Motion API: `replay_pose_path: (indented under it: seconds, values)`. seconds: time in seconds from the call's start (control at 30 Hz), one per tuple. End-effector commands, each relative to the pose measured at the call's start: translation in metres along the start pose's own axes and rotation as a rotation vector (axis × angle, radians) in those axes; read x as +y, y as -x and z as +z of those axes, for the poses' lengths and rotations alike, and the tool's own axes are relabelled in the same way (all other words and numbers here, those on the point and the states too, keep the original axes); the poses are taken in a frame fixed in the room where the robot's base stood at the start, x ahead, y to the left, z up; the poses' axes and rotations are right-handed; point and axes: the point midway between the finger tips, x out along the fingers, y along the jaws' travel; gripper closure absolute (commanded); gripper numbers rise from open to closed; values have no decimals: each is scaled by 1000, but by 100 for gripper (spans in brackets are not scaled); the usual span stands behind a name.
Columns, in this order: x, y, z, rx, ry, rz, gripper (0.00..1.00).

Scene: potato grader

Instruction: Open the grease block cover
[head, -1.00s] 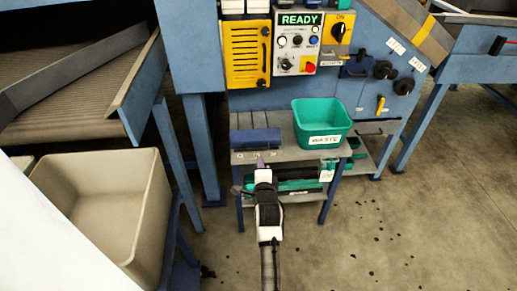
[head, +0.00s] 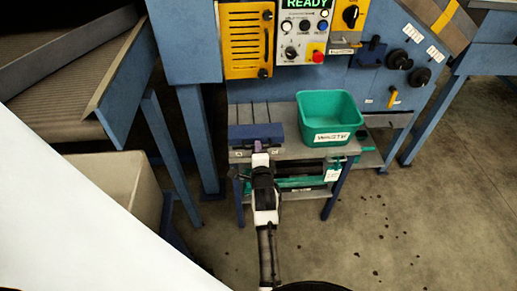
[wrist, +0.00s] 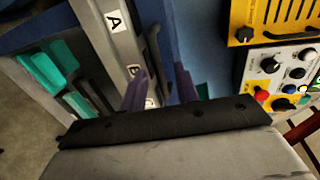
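The grease block cover appears to be the dark blue block (head: 256,134) on the left of the small bench, above a grey strip with small letter labels. It looks closed. In the wrist view the labelled grey strip (wrist: 101,20) stands beside what looks like the blue cover (wrist: 172,42). My gripper (head: 258,147) is at the front edge of the block, by the labels. In the wrist view its two purple fingers (wrist: 161,80) are apart, with nothing clearly held between them. They overlap the strip and the cover's edge; I cannot tell whether they touch.
A green waste bin (head: 330,132) stands right of the cover on the bench (head: 290,150). A control panel (head: 304,35) with a red button and a yellow vented box (head: 246,40) are above and behind. A beige crate (head: 120,185) is at left. Open floor lies at right.

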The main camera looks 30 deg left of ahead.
Motion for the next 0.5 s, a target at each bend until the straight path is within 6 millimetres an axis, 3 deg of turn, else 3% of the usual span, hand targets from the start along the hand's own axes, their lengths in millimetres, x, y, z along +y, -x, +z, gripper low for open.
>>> replay_pose_path:
  seconds: [0.27, 0.5]
  values:
    - [0, 0, 0, 0, 0, 0, 71]
    - [0, 0, 0, 0, 0, 0, 100]
